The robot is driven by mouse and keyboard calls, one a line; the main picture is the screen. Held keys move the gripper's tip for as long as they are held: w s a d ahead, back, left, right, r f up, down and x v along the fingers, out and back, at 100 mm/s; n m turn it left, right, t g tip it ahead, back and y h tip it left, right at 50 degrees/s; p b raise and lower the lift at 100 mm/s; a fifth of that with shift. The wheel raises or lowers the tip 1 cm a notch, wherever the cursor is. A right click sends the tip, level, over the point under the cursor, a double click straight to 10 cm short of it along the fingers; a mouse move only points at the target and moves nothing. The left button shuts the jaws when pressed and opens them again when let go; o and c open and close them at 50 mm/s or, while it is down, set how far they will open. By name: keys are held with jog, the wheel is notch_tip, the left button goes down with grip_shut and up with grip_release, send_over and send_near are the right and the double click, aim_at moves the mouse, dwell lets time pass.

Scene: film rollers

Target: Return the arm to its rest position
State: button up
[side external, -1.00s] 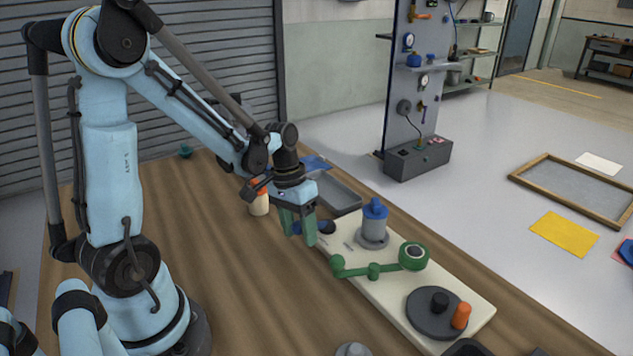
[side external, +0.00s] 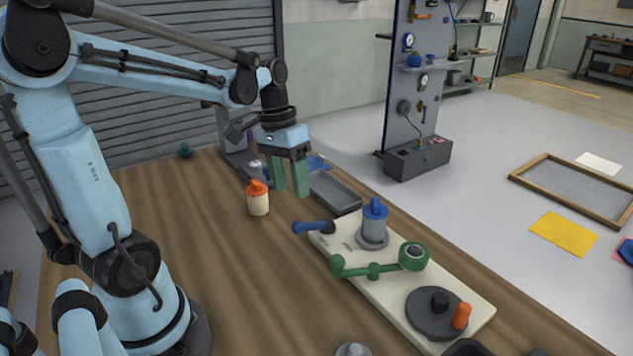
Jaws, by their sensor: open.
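My gripper (side external: 291,190) is raised above the wooden table, with its two green fingers apart and nothing between them. It points downward, left of the cream board (side external: 395,300) and in front of the grey tray (side external: 334,193) in the picture. The board carries a blue-handled lever (side external: 313,227), a grey cylinder with a blue cap (side external: 374,222), a green crank arm (side external: 375,269) and a dark disc with an orange knob (side external: 436,312). The gripper is clear of all of them.
A cream bottle with an orange cap (side external: 258,198) stands on the table just left of and below my gripper. A grey device (side external: 245,165) stands behind it. The middle of the wooden table (side external: 230,270) is clear.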

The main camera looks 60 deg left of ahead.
jog(key=shift+a+r, duration=0.1)
jog(key=shift+r, duration=0.5)
jog(key=s+d+f+m+t+y, duration=0.1)
jog(key=d+m+t+y, duration=0.1)
jog(key=d+t, duration=0.4)
jog(key=shift+d+m+t, duration=0.3)
jog(key=shift+d+t, duration=0.1)
jog(key=shift+d, duration=1.65)
